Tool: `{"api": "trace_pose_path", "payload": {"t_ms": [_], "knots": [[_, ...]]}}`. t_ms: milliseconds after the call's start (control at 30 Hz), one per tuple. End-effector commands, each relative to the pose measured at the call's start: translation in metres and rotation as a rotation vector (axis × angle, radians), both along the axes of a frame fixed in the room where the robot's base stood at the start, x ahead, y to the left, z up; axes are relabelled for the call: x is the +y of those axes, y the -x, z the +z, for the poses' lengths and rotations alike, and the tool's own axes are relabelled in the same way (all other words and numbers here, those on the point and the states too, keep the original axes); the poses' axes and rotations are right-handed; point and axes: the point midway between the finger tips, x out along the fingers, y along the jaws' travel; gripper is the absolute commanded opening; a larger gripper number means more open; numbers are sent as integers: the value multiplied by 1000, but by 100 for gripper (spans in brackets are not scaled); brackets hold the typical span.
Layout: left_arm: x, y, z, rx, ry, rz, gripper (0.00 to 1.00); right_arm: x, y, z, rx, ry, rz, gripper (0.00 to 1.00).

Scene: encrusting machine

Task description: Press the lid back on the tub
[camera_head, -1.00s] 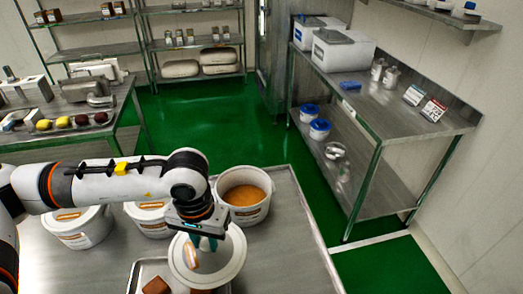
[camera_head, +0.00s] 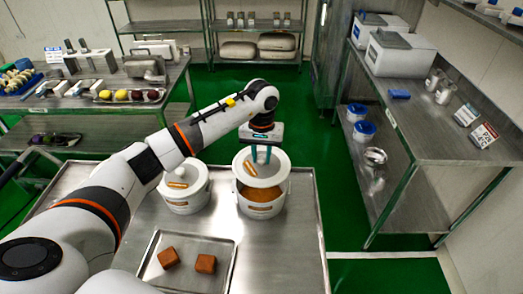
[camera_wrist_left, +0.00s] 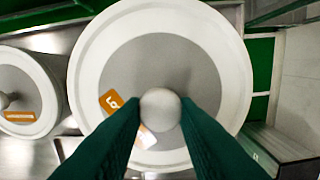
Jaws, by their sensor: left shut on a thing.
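The open tub (camera_head: 263,211) is white, with orange-brown contents showing inside, and stands on the steel table. The round lid (camera_head: 268,182) has a white rim, a grey centre and an orange label. It is over the back part of the tub's mouth, and the contents show below its front edge; I cannot tell whether it touches the rim. My left gripper (camera_head: 261,160) is above the tub, shut on the lid's knob. The lid fills the middle of the left wrist view, with its knob (camera_wrist_left: 160,108) between the green fingers (camera_wrist_left: 160,120). My right gripper is not in view.
A lidded tub (camera_head: 184,196) stands close to the left. A metal tray (camera_head: 185,240) with two brown blocks (camera_head: 205,263) lies in front. The table's right side (camera_head: 303,240) is clear. A steel shelf unit (camera_head: 440,140) stands beyond the green floor at right.

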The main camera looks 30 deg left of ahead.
Motion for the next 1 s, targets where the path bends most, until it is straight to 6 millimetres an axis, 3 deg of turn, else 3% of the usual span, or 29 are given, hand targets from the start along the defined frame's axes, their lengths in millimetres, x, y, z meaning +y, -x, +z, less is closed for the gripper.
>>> {"api": "trace_pose_path", "payload": {"t_ms": [200,467,600,1000], "knots": [[0,0,-15,1,1,0,4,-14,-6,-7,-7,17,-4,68],[-1,1,-41,1,0,0,4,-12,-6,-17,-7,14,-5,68],[0,0,-55,-1,0,0,4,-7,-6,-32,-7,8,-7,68],[0,0,-61,-1,1,0,4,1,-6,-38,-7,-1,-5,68]]}}
